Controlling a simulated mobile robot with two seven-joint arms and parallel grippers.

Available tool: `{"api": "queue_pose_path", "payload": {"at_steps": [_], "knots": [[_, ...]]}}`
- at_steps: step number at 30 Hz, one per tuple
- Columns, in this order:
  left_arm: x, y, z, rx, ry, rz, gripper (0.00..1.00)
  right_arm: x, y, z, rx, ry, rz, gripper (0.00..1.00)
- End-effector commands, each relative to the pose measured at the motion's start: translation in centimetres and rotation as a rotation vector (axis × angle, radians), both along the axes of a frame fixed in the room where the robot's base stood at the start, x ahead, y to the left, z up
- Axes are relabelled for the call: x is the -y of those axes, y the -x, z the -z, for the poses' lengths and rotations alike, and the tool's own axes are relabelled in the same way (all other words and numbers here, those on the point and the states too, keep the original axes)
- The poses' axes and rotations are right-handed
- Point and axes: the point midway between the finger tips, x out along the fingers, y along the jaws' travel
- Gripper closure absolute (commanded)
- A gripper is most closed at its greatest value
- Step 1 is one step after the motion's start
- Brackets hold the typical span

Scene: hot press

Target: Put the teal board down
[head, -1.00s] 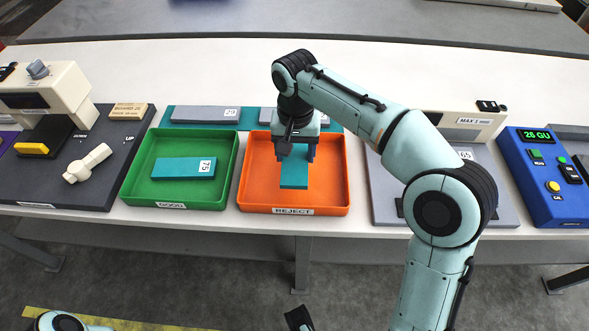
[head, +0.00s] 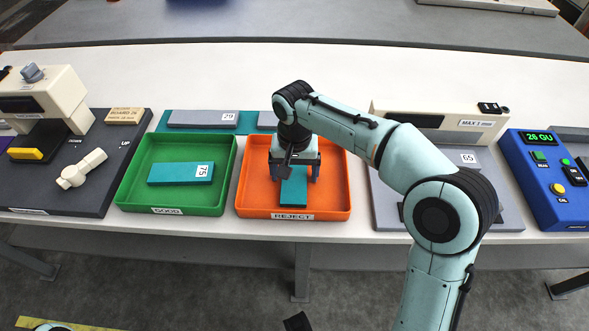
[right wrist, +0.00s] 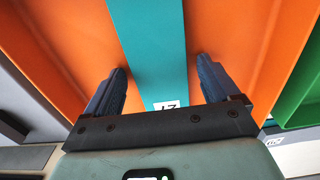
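The teal board (head: 293,193) lies in the orange REJECT tray (head: 335,200). In the right wrist view the board (right wrist: 154,50) runs lengthwise between the fingers, with its white label near the palm. My right gripper (head: 294,178) is low over the tray, its fingers on either side of the board. In the right wrist view the gripper (right wrist: 160,75) is open, with a gap visible between board and finger at least on the right. The far end of the board is hidden under the gripper in the head view. My left gripper is out of view.
The green GOOD tray (head: 140,185) stands just left and holds another teal board (head: 180,173) marked 75. A grey gauge station (head: 490,185) is close on the right, with a blue control box (head: 545,200) beyond. The white table behind is clear.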

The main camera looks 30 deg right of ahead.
Motion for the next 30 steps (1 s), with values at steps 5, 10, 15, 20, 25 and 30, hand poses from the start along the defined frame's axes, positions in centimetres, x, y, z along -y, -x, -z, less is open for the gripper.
{"api": "queue_pose_path", "payload": {"at_steps": [5,10,15,20,25,30], "knots": [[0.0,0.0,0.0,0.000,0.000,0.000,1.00,0.0,0.0,0.0,0.000,0.000,0.000,0.11],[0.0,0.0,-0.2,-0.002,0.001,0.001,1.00,0.0,0.0,-0.4,0.000,0.000,0.000,0.11],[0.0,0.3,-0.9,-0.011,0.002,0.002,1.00,0.0,0.0,-3.0,0.003,-0.001,0.000,0.11],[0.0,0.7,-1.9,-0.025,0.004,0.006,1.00,0.0,-0.1,-6.6,0.005,0.000,-0.001,0.11],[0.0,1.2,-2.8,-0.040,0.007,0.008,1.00,0.0,-0.1,-10.0,0.004,0.000,-0.001,0.11],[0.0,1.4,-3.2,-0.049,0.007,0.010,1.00,0.0,0.0,-11.9,0.001,0.000,0.000,0.11]]}}
